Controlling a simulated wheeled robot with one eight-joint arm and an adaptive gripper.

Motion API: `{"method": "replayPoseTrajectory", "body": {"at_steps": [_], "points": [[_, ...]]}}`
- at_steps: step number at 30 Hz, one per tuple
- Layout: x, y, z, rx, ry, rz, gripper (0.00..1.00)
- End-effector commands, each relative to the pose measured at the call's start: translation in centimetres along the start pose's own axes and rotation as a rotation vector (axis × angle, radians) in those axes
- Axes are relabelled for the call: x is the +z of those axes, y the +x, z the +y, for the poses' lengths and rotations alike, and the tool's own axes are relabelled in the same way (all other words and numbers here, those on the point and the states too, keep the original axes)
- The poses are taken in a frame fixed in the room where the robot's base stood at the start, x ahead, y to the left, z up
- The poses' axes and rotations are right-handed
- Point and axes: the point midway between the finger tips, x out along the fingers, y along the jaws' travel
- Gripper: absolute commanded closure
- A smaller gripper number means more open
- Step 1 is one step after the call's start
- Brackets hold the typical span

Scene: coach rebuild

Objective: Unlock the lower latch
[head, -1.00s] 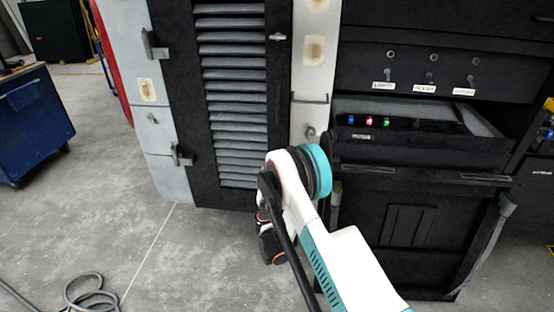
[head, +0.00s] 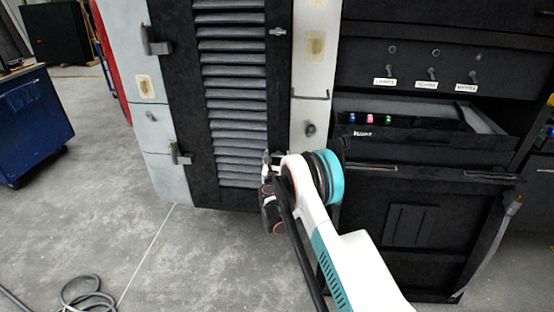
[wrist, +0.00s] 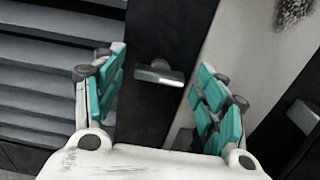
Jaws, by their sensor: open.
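The lower latch (wrist: 158,73) is a small grey metal handle on the black door edge, seen in the wrist view. It lies across, roughly level, between my gripper's two teal-padded fingers. My gripper (wrist: 161,88) is open, one finger on each side of the latch. I see no finger touching it. In the head view my gripper (head: 270,190) is at the lower right of the louvred door (head: 232,100), partly hidden by my arm. The lower latch cannot be made out clearly there. The upper latch (head: 277,32) shows higher on the same door edge.
Hinges (head: 180,154) line the door's left side. A pale post (head: 312,80) with a round knob stands right of the door. A black console (head: 420,130) with switches is close to my arm at right. The floor in front is clear, with a cable (head: 88,292) at lower left.

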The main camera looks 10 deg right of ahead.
Motion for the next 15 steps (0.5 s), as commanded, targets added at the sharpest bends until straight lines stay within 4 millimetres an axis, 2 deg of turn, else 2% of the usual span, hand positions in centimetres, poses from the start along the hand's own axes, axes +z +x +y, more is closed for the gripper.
{"method": "replayPoseTrajectory", "body": {"at_steps": [1,6,15], "points": [[0.00,-0.01,0.00,0.000,0.000,0.000,0.41],[0.00,-0.02,0.00,0.000,0.000,0.000,0.78],[0.00,-0.03,0.00,0.000,0.015,0.000,0.78]]}}
